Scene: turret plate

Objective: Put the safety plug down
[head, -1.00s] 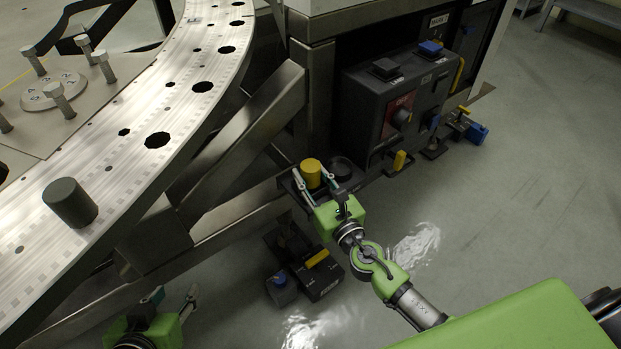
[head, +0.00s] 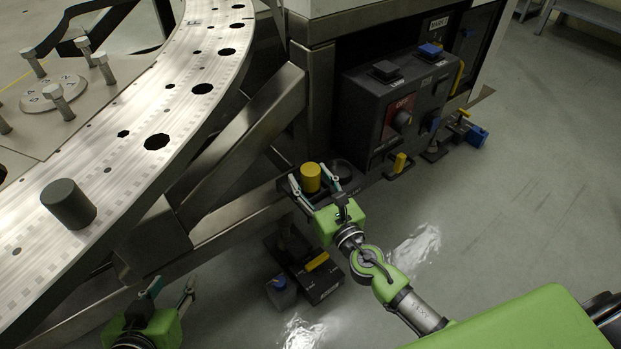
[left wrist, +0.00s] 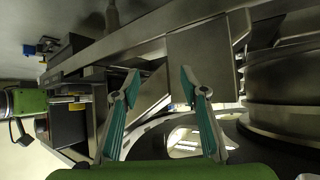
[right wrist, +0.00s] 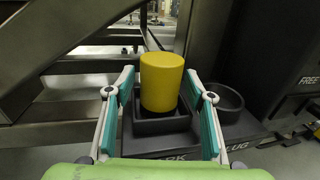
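The safety plug, a yellow cylinder (head: 311,177), stands upright in a square black holder (right wrist: 160,123) on a dark base by the machine's foot. It also shows in the right wrist view (right wrist: 161,80), with its lower end inside the holder's rim. My right gripper (head: 316,180) is open, with one finger on each side of the plug. In the right wrist view there is a gap between the plug and each finger. My left gripper (head: 172,290) is open and empty at the lower left, below the ring plate.
A round black cup (right wrist: 226,98) sits right of the holder. A dark control box (head: 395,110) with a red-backed knob stands behind. The metal ring plate (head: 110,150) carries a grey cylinder (head: 69,204). A black box with a yellow part (head: 317,262) lies below.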

